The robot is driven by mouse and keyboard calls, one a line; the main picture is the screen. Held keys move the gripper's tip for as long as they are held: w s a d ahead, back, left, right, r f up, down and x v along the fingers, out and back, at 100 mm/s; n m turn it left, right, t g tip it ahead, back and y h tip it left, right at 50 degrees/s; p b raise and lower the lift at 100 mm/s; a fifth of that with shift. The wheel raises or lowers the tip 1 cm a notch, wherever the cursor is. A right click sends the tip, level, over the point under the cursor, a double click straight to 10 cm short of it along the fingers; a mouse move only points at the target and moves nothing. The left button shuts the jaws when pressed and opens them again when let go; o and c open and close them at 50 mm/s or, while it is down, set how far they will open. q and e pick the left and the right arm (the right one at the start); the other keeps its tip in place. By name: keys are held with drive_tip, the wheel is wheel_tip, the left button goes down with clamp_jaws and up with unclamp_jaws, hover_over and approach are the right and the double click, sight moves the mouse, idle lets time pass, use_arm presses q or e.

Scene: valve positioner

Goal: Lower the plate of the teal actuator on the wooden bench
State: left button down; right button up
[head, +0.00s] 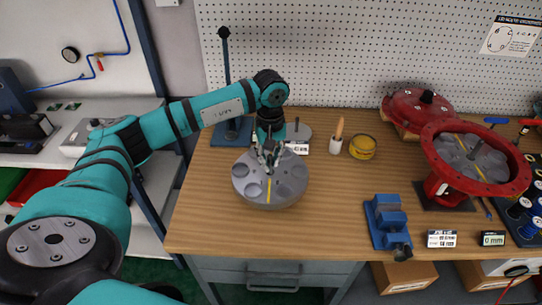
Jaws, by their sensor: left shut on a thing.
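My left gripper (270,158) reaches in from the left and is shut on a round grey plate (290,192) at its middle. The plate has several round recesses and a yellow stripe. It is over the wooden bench (335,215), left of the middle; I cannot tell whether it touches the bench top. No teal actuator shows clearly. An open red actuator housing (437,150) stands at the right with a grey plate (468,150) inside its flange. My right gripper is not in view.
A red cover (400,105) lies behind the housing. A blue vise (387,220) is at the front edge. A yellow tin (362,147) and a white pot (336,145) stand at the back. A blue press stand (232,130) is behind the plate. Bench between plate and vise is clear.

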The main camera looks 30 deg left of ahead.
sight(271, 173)
use_arm(q)
drive_tip(key=shift+w+f, duration=0.2)
drive_tip(key=shift+f, duration=0.3)
drive_tip(key=shift+f+b, duration=0.6)
drive_tip(key=shift+f, duration=0.4)
drive_tip(key=shift+f+b, duration=0.4)
drive_tip(key=shift+f, duration=0.2)
drive_tip(key=shift+f+b, duration=0.3)
drive_tip(key=shift+f, duration=0.3)
drive_tip(key=shift+f+b, duration=0.15)
drive_tip(key=shift+b, duration=0.15)
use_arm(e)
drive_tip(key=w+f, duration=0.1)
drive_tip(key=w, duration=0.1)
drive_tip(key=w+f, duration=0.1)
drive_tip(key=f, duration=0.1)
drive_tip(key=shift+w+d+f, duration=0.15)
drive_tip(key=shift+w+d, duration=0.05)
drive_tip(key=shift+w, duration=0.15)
use_arm(q)
drive_tip(key=shift+f, duration=0.1)
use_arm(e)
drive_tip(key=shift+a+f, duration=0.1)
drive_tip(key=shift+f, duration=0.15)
